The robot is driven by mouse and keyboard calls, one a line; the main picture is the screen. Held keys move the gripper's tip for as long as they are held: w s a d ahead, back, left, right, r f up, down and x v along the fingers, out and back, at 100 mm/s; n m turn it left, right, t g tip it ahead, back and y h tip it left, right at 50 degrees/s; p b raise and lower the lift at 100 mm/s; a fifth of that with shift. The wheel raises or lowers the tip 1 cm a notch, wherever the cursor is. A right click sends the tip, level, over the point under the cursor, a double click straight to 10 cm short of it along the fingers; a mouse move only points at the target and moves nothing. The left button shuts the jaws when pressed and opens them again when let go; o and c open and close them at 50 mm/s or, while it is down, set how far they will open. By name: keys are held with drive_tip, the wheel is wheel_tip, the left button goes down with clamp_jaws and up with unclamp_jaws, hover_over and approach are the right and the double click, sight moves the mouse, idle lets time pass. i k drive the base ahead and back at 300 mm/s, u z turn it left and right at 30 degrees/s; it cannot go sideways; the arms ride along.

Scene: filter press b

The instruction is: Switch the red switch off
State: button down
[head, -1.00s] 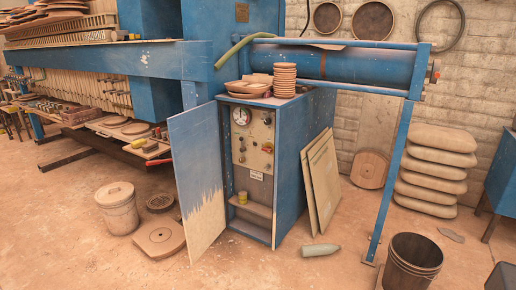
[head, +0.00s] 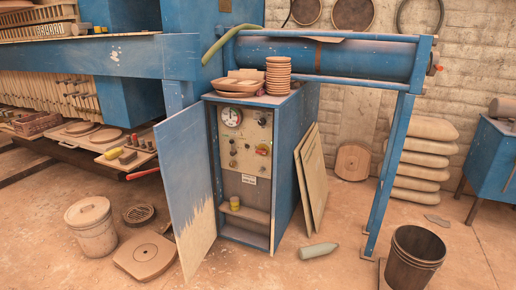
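The control panel (head: 243,160) is inside a blue cabinet (head: 287,165) in the middle of the head view. It carries a round white gauge, several small knobs and a small red and yellow switch (head: 263,150) at its right side. The switch is too small to tell its position. The cabinet's door (head: 187,190) stands open to the left, so the panel is exposed. My gripper is not in view.
Boards (head: 312,175) lean against the cabinet's right side, and a bottle (head: 318,251) lies in front of them. A bucket (head: 415,257) stands at the right. A lidded bin (head: 91,226) and a flat slab (head: 150,256) are at the left. The floor before the cabinet is clear.

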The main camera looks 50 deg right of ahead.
sight(262, 150)
drive_tip(key=z, duration=0.35)
drive_tip(key=i, duration=1.1)
drive_tip(key=z, duration=0.05)
